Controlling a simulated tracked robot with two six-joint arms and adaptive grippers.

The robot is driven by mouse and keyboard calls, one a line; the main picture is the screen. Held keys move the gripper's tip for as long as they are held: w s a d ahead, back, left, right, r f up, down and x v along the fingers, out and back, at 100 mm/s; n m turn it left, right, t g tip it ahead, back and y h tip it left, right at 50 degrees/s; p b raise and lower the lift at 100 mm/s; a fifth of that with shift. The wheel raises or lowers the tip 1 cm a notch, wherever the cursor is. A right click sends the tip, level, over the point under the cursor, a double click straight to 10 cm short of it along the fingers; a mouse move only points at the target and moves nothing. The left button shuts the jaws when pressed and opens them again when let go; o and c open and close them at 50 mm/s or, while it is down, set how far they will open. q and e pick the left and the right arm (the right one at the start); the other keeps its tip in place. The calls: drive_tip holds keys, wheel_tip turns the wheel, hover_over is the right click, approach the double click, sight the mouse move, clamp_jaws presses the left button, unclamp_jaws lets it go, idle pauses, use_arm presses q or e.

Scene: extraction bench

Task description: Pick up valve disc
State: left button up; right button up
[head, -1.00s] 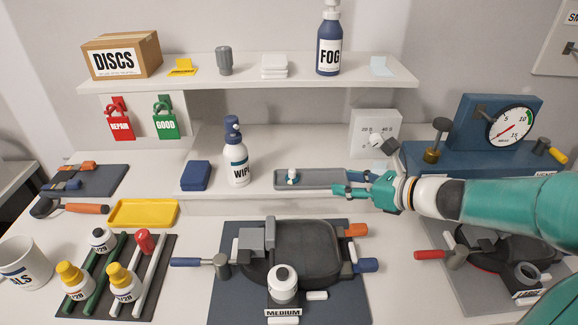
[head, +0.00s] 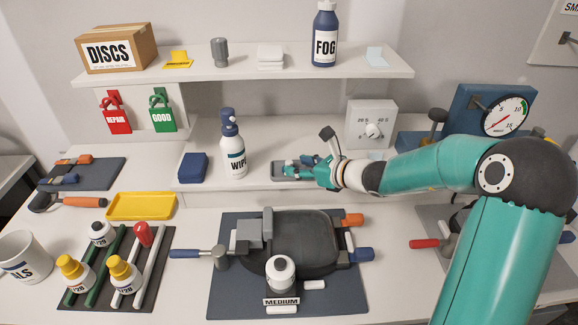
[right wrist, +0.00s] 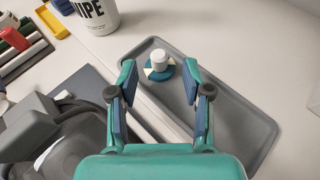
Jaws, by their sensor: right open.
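The valve disc (right wrist: 159,64) is a small teal and white disc with a white knob on top. It lies at one end of a long grey tray (right wrist: 240,124), which also shows in the head view (head: 280,174). My right gripper (right wrist: 160,82) is open and empty, and the disc appears between and just beyond its fingertips in the right wrist view. In the head view my right gripper (head: 296,169) is over the tray and largely hides the disc. I cannot tell whether the fingers touch it. My left gripper is not in view.
A wipe bottle (head: 233,150) and a blue block (head: 194,168) stand left of the tray. A dial box (head: 372,122) is behind it to the right. A black clamped fixture (head: 300,240) sits in front. The shelf (head: 130,89) overhangs behind.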

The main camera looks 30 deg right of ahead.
drive_tip(key=shift+x, duration=1.55)
drive_tip(key=shift+s, duration=0.1)
drive_tip(key=c, duration=0.8)
drive_tip(key=shift+c, duration=0.2)
drive_tip(key=shift+r, duration=0.1)
drive_tip(key=shift+r, duration=0.55)
wheel_tip(320, 180, up, 19)
drive_tip(key=p, duration=0.6)
drive_tip(key=shift+p, duration=0.35)
